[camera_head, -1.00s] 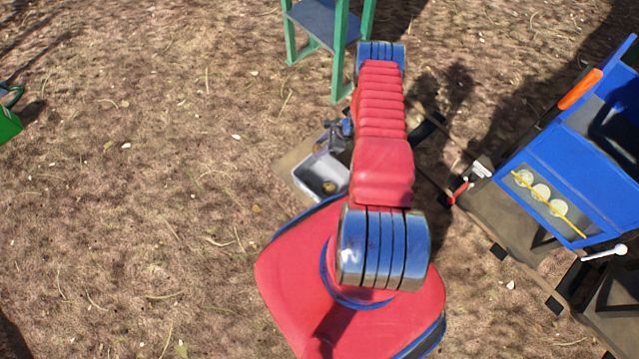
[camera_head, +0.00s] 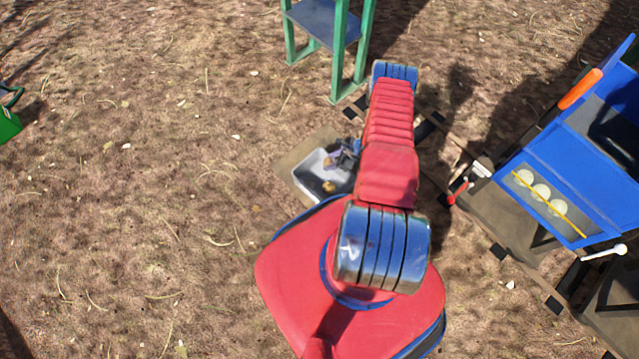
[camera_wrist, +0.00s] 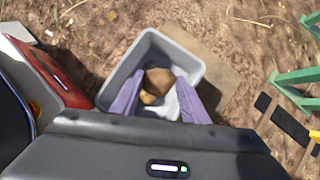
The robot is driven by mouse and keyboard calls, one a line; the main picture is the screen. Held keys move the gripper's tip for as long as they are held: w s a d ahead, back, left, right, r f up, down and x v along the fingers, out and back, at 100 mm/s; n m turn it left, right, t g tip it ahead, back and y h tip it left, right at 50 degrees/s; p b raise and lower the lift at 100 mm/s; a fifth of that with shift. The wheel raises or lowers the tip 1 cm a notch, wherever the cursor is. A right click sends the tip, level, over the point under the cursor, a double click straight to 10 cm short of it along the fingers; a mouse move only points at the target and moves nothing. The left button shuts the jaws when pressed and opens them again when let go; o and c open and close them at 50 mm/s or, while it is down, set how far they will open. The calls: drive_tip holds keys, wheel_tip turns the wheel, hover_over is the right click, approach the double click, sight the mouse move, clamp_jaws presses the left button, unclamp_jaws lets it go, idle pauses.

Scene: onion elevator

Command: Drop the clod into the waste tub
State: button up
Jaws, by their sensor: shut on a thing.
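The waste tub is a light grey open box (camera_head: 305,181) on the ground left of my arm. It also shows in the wrist view (camera_wrist: 119,76). My gripper (camera_head: 333,162) is over the tub's far part, pointing down. In the wrist view its two purple fingers (camera_wrist: 159,79) are shut on the brown clod (camera_wrist: 159,76), which is seen against the tub's opening. A small orange-brown piece (camera_head: 328,187) shows inside the tub. The clod's exact height above the tub floor cannot be told.
The tub stands on a flat brown board (camera_head: 289,161). A green-legged stand (camera_head: 340,60) is behind it. A blue machine (camera_head: 575,165) with white round parts is at the right. A green container (camera_head: 7,124) is at the far left. Open ground lies left of the tub.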

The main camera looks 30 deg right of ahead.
drive_tip(key=shift+f, duration=2.6)
drive_tip(key=o, duration=1.4)
drive_tip(key=shift+r, duration=0.15)
drive_tip(key=v, duration=1.3)
drive_tip(key=shift+s+d+r, duration=0.15)
drive_tip(key=shift+s+r, duration=0.05)
